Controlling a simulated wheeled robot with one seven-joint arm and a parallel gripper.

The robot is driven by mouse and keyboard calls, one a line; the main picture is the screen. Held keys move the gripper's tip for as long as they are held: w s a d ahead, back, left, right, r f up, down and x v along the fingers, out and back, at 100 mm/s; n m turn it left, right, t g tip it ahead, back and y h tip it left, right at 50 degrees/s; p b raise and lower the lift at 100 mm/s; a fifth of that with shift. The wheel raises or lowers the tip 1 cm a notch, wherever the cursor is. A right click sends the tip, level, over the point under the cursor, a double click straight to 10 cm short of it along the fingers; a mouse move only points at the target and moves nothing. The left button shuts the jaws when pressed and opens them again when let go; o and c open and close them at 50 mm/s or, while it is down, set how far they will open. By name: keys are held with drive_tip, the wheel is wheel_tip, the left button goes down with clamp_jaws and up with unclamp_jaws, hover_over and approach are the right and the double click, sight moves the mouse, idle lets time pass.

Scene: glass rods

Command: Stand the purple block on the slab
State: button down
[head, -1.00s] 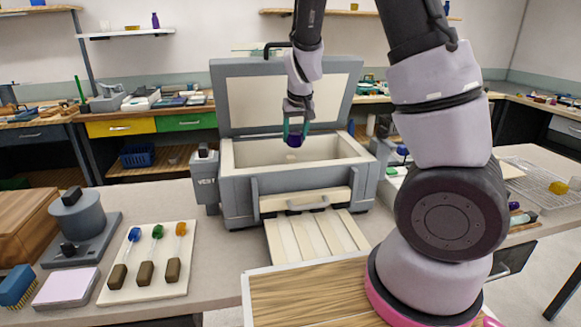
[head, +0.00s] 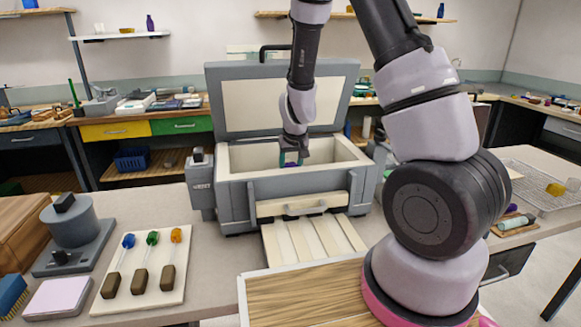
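My gripper (head: 291,161) reaches down into the open grey box, its teal fingertips just behind the front wall. The fingers are about as far apart as when the purple block showed between them, so they appear shut on it. The block itself is largely hidden by the fingers and the front wall. The box (head: 240,196) has a pale lining and its lid (head: 280,103) is raised. The slab cannot be made out with certainty, as the box floor below my gripper is mostly hidden.
The box walls stand close around my gripper. Slatted cream panels (head: 312,238) lie in front of the box. A white board (head: 128,262) with three brown-ended tools and a grey device (head: 72,225) stand to the left. A wire rack (head: 530,185) lies to the right.

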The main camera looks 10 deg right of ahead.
drive_tip(key=shift+f, duration=0.25)
drive_tip(key=shift+c, duration=1.1)
unclamp_jaws()
drive_tip(key=s+d+r+m+y, duration=0.1)
drive_tip(key=s+r, duration=0.4)
drive_tip(key=r, duration=0.4)
drive_tip(key=s+d+r+m+t+y, duration=0.1)
drive_tip(key=s+r, duration=0.3)
drive_tip(key=r, duration=0.4)
drive_tip(key=s+d+r+m+y, duration=0.1)
drive_tip(key=s+d+r+y, duration=0.1)
drive_tip(key=s+r, duration=0.5)
drive_tip(key=s+d+r+m+t+h, duration=0.1)
drive_tip(key=s+r+h, duration=0.1)
drive_tip(key=s+r, duration=0.7)
drive_tip(key=shift+s+d+t, duration=0.15)
drive_tip(key=shift+d+t, duration=0.25)
